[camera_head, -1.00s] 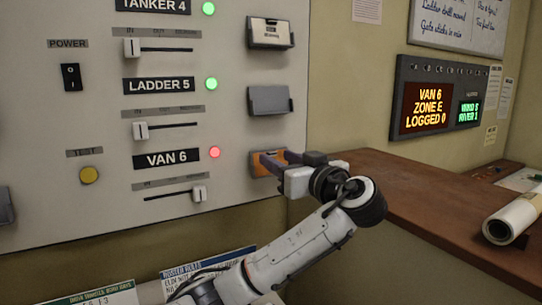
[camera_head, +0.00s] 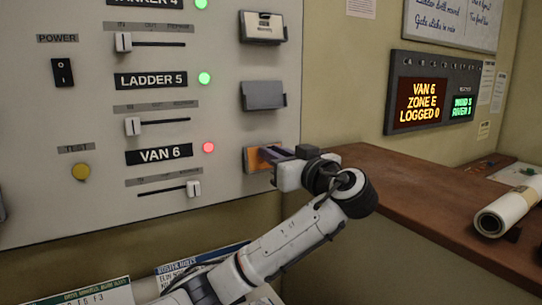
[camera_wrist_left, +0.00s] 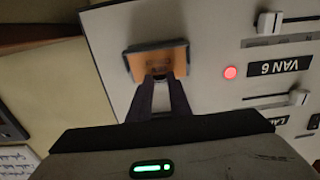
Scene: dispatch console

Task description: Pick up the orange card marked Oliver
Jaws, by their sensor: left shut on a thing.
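The orange card (camera_head: 257,157) is in the grey holder (camera_head: 246,161) beside the VAN 6 row, low on the right of the panel. In the left wrist view the card (camera_wrist_left: 160,58) shows upside down; its lettering is too small to read. My left gripper (camera_head: 271,154) reaches in from the right side of the holder. In the left wrist view its two dark fingers (camera_wrist_left: 159,78) are shut on the near edge of the card, which still lies within the holder's frame. My right gripper is not in view.
Above are an empty-looking grey holder (camera_head: 263,95) and a holder with a white card (camera_head: 263,27). VAN 6 has a red light (camera_head: 208,147) and a slider (camera_head: 193,188). A wooden desk (camera_head: 420,200) with a paper roll (camera_head: 506,211) lies to the right.

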